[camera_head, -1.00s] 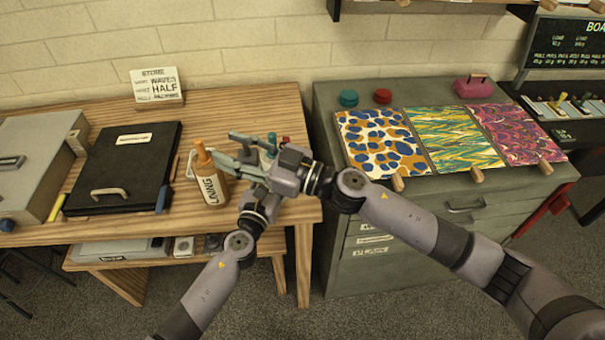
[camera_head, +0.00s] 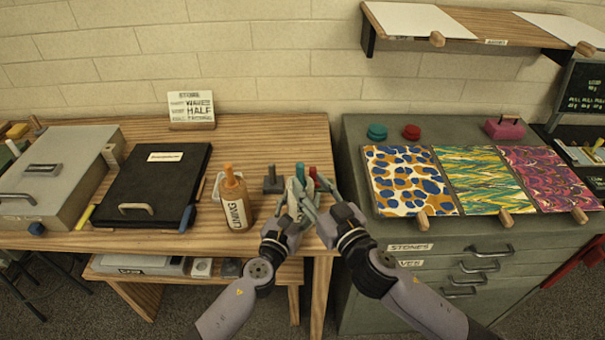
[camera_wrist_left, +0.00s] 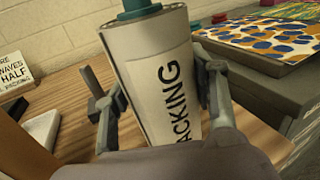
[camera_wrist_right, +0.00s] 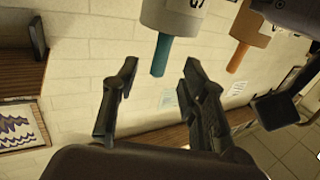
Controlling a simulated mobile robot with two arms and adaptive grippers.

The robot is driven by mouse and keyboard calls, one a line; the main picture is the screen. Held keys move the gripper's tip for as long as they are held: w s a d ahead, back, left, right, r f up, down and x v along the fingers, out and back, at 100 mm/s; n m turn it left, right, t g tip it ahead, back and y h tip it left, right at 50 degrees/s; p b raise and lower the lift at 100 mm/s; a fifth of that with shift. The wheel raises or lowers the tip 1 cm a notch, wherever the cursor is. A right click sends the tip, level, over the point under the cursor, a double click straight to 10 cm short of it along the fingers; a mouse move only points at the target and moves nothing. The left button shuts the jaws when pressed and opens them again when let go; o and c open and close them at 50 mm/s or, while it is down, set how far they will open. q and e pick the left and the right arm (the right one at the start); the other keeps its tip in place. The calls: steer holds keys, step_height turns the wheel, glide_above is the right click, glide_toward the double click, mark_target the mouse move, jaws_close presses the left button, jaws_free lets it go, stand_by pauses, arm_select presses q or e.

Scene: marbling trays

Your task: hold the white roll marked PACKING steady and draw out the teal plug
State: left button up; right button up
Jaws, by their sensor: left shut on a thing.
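The white roll (camera_wrist_left: 150,75) marked PACKING stands upright on the wooden table, with the teal plug (camera_head: 300,171) in its top end. My left gripper (camera_wrist_left: 160,88) is shut on the roll, one finger on each side. In the head view the grippers hide most of the roll. In the right wrist view, which is upside down, the teal plug (camera_wrist_right: 161,56) sticks out of the roll's end. My right gripper (camera_wrist_right: 158,80) is open, its fingertips spread on either side of the plug's free end, with a gap on both sides.
A grey block with a post (camera_head: 273,183) and a red-topped thing (camera_head: 312,174) are close by. A black case (camera_head: 165,175) lies further left. Marbled sheets (camera_head: 407,180) lie on the grey cabinet at right.

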mark_target(302, 175)
steer(key=x, duration=0.6)
jaws_close()
stand_by(0.8)
stand_by(0.4)
